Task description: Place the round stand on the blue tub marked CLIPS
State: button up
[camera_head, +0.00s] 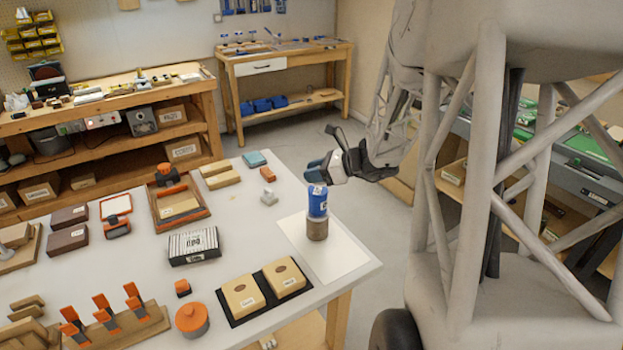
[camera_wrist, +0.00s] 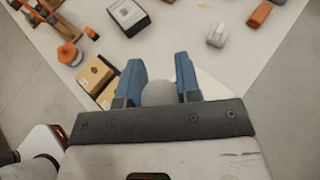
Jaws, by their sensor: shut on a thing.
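Two tan boxes (camera_head: 243,297) on a black tray, a striped box (camera_head: 194,246) and an orange round pot (camera_head: 192,319) lie leftward. A small grey piece (camera_head: 269,197) is behind.

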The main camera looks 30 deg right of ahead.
aim_at(313, 189)
jog(key=shift+w+d+f, duration=0.1)
jog(key=shift+w+d, duration=0.1)
jog(key=shift+w, duration=0.25)
jog(key=shift+w+d+f, duration=0.1)
jog(key=shift+w+d, duration=0.05)
jog(key=shift+w, duration=0.3)
jog(key=shift+f, duration=1.7)
jog(key=shift+f, duration=0.1)
jog(key=o, duration=0.9)
jog(key=shift+v, duration=6.05)
